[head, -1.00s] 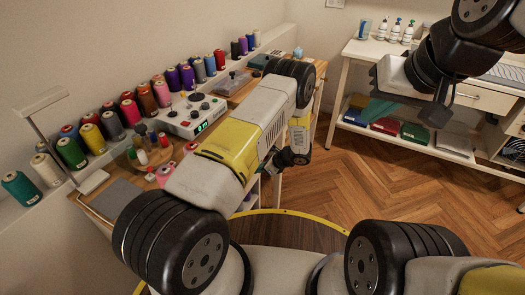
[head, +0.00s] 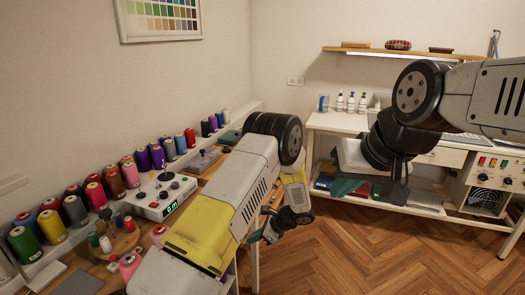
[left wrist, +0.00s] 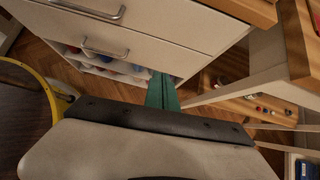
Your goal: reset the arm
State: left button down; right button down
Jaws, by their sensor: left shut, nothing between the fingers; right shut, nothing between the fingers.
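My left arm reaches in from the lower left, and its elbow hangs beside the sewing worktable. My left gripper (head: 256,237), with teal fingers, points down and left near the table's right side. In the left wrist view its fingers (left wrist: 162,93) are together and empty, in front of a white drawer cabinet (left wrist: 130,45). My right arm comes in from the right, folded above the floor.
The worktable holds many thread spools (head: 112,180) and a control box with a green display (head: 163,197). The wood floor (head: 370,250) between is clear.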

pick_arm(q)
jog(key=s+a+r+n+h, duration=0.2)
jog(key=r+n, duration=0.1)
jog(key=r, duration=0.6)
jog(key=s+a+r+n+g+h, duration=0.1)
jog(key=s+a+r+n, duration=0.25)
jog(key=r, duration=0.55)
jog(key=s+a+r+n+h, duration=0.2)
jog(key=r+n, duration=0.2)
jog(key=r, duration=0.4)
jog(key=s+a+r+n+t+h, duration=0.2)
jog(key=s+r+n+t+h, duration=0.2)
jog(key=s+r+n, duration=0.6)
jog(key=shift+s+r+t+h, duration=0.3)
jog(key=shift+s+r+h, duration=0.4)
jog(key=shift+s+r, duration=3.05)
jog(key=shift+s+f, duration=1)
